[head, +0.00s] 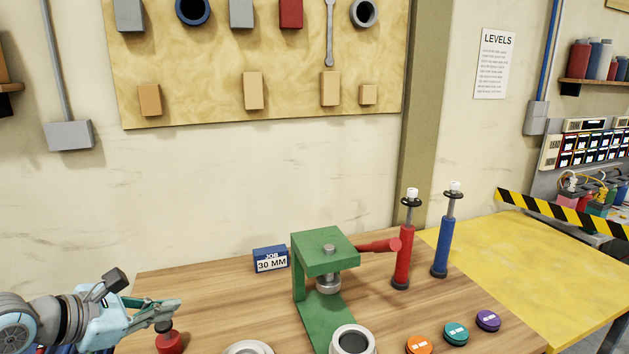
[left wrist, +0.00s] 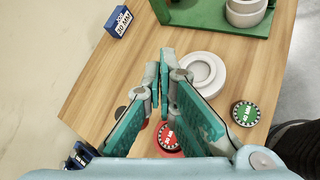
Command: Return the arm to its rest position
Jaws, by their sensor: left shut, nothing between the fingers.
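My left gripper (head: 176,304) is at the lower left in the head view, over the left part of the wooden table (head: 205,286). In the left wrist view my left gripper (left wrist: 165,62) has its two teal fingers together at the tips, with nothing between them. A red disc with white marks (left wrist: 169,136) shows below and between the fingers. In the head view a red piece with a dark top (head: 168,340) stands just below the gripper. I cannot tell whether they touch. My right gripper is in neither view.
A green press (head: 323,252) with a red handle stands mid-table, a blue "JOB 30 MM" block (head: 270,259) behind it. Red (head: 403,257) and blue (head: 441,247) pump-like cylinders stand to the right. A white ring (left wrist: 203,74) and green disc (left wrist: 245,113) lie near my gripper. Coloured discs (head: 456,333) lie front right.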

